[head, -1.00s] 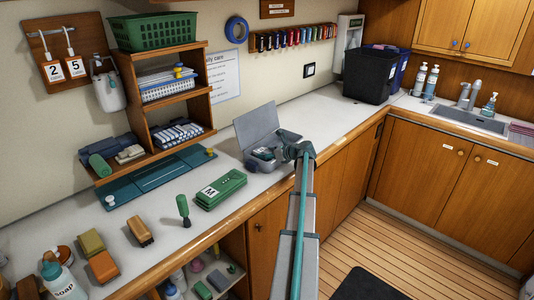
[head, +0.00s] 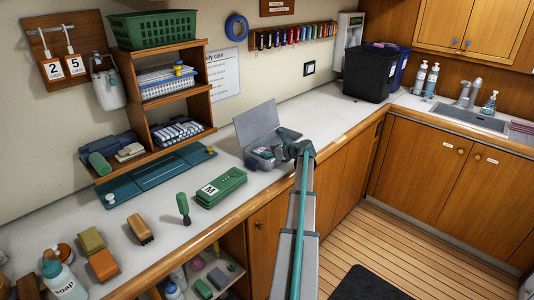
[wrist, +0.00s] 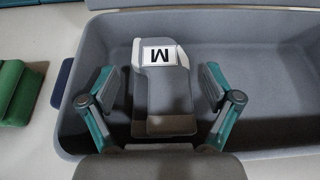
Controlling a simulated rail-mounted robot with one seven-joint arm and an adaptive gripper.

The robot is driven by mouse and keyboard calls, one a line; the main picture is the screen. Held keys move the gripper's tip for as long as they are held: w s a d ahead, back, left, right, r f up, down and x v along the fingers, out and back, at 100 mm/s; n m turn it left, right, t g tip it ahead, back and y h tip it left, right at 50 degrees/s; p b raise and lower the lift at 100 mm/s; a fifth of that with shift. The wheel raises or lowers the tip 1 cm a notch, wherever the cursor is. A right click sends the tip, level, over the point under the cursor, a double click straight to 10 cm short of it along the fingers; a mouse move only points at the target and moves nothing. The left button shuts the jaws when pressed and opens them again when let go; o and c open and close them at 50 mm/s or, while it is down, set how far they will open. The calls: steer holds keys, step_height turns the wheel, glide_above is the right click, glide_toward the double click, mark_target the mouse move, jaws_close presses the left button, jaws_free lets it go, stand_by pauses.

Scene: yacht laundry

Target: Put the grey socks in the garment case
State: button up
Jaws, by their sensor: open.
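The grey garment case (head: 256,121) stands on the counter with its lid up; its inside wall (wrist: 265,55) fills much of the wrist view. The grey socks (wrist: 165,95), a folded bundle with a white label marked M, lie inside the case. My gripper (wrist: 162,108) is open, its teal and grey fingers on either side of the socks with gaps between. In the head view my gripper (head: 277,153) is at the case's front right, and it and my arm partly hide the case's inside.
A green case labelled M (head: 220,188) lies left of the garment case, with a green-handled brush (head: 183,208) beside it. A wooden shelf (head: 160,105) stands behind. A black bin (head: 371,75) stands farther right. The counter between garment case and bin is clear.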

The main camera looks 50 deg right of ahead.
steer(key=shift+s, duration=0.1)
steer(key=shift+p+v, duration=0.65)
steer(key=shift+v, duration=0.8)
steer(key=shift+o, duration=1.1)
steer(key=shift+r, duration=0.1)
steer(key=shift+p+v, duration=0.65)
steer(key=shift+v, duration=0.7)
steer(key=shift+s, duration=0.1)
